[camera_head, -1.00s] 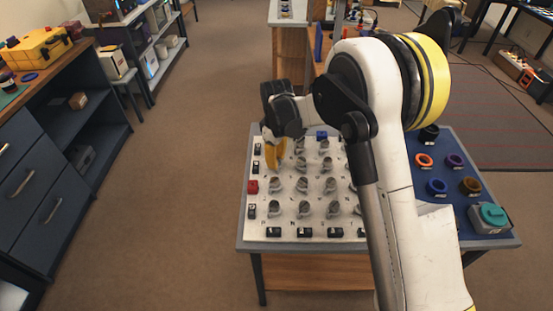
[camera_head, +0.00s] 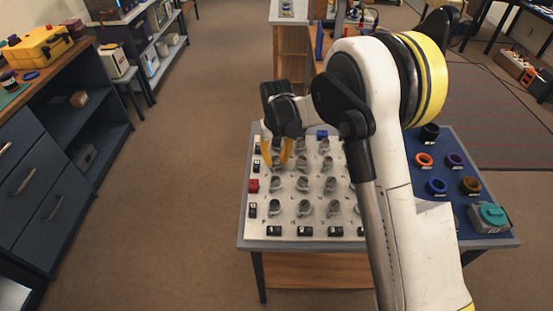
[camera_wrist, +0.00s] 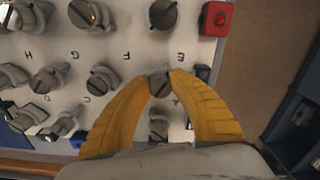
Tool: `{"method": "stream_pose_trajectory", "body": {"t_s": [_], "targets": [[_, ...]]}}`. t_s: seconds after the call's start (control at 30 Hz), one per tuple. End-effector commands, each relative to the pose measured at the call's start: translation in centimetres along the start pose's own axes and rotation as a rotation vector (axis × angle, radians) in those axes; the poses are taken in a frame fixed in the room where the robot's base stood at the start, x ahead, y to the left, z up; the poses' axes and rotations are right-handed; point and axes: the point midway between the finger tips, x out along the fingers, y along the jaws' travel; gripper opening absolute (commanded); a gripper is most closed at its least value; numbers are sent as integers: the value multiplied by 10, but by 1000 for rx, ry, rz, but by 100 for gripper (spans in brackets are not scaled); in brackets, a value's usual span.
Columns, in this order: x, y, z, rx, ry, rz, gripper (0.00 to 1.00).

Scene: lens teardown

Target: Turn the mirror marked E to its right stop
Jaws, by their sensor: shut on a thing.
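The mirror marked E (camera_wrist: 160,86) is a small grey round knob with a dark slanting line across its top, on a pale panel (camera_wrist: 126,32). The letter E shows upside down beside it in the wrist view. My gripper (camera_wrist: 161,77) has its two yellow fingers on either side of this mirror, tips against it, shut on it. In the head view my gripper (camera_head: 277,164) reaches down at the panel's left part, and its fingers hide most of the mirror.
Similar grey mirrors stand close around, such as the mirror marked F (camera_wrist: 102,81). A red block (camera_wrist: 216,18) and a black block (camera_wrist: 202,73) sit along the panel's edge. A blue mat with coloured rings (camera_head: 437,186) and a teal-topped box (camera_head: 490,217) lie right.

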Motion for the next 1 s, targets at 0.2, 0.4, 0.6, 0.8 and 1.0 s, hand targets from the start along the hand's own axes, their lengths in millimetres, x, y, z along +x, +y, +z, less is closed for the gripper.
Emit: {"method": "stream_pose_trajectory", "body": {"t_s": [0.2,0.4,0.6,0.8,1.0], "targets": [[0,-1,0,131,-1,0,0],[0,-1,0,203,-1,0,0],[1,-1,0,233,-1,0,0],[1,-1,0,239,-1,0,0],[0,-1,0,238,-1,0,0]]}}
